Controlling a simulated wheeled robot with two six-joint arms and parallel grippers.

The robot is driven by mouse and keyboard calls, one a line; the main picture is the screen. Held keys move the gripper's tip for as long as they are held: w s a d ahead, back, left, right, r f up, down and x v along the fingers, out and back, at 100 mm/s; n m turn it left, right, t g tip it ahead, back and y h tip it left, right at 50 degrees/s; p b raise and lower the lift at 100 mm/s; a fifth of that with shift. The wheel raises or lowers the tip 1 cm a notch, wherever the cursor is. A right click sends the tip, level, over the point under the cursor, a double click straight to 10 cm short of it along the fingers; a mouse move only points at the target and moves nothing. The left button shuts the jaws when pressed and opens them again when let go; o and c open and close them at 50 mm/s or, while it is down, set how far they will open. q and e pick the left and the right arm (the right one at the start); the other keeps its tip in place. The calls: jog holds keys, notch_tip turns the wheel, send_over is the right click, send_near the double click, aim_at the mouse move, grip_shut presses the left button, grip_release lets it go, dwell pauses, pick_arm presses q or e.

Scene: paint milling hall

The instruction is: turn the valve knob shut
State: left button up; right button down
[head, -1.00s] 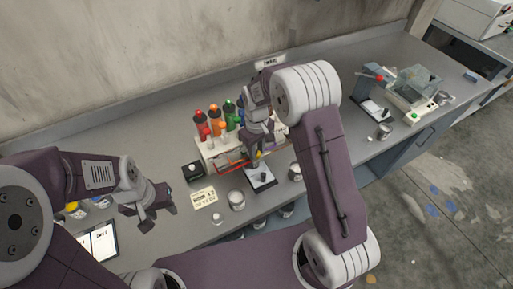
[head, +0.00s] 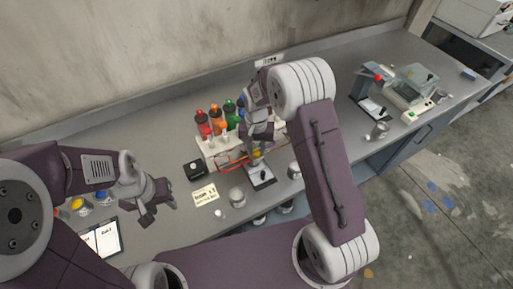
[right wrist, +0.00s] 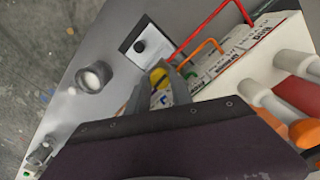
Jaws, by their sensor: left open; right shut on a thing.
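The knob's turn angle cannot be told. My left gripper (head: 160,203) is open and empty, above the bench left of the rack.
The white rack (right wrist: 262,66) holds several coloured bottles (head: 229,112); red and orange bent rods stand close to the right fingers. A metal can (head: 237,197), a label card (head: 205,194) and a black box (head: 194,170) lie nearby. A clipboard (head: 104,238) is at lower left.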

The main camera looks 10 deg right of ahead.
aim_at(257, 151)
jog(key=shift+w+m, duration=0.1)
jog(key=shift+m, duration=0.5)
jog(key=c, duration=1.1)
grip_release()
jog(key=shift+c, duration=0.2)
notch_tip(257, 151, up, 9)
jog(key=shift+f+b, duration=0.2)
jog(key=shift+b, duration=0.35)
jog(key=shift+r, duration=0.3)
jog(key=shift+d, duration=0.1)
